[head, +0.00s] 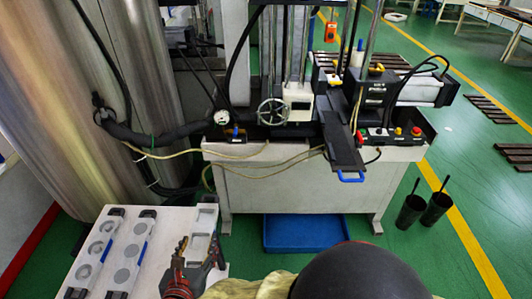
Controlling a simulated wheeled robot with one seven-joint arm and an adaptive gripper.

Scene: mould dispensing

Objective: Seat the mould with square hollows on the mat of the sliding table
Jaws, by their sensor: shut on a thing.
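The mould with square hollows (202,222) is a pale grey bar on the white table at the lower left. My gripper (198,250) is over its near part and shut on it. The gripper and arm hide the near end of this mould, and I cannot tell whether it is lifted off the tabletop. The sliding table (345,150) is a dark plate with a blue handle, jutting from the front of the machine. No mould shows on it. I cannot make out its mat apart from the dark plate.
Two moulds with round hollows, one at far left (95,247) and one beside it (131,252), lie on the white table (158,222). A blue bin (290,233) lies under the machine bench. A handwheel (272,112) and hoses are near the sliding table. Black buckets (410,212) stand right.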

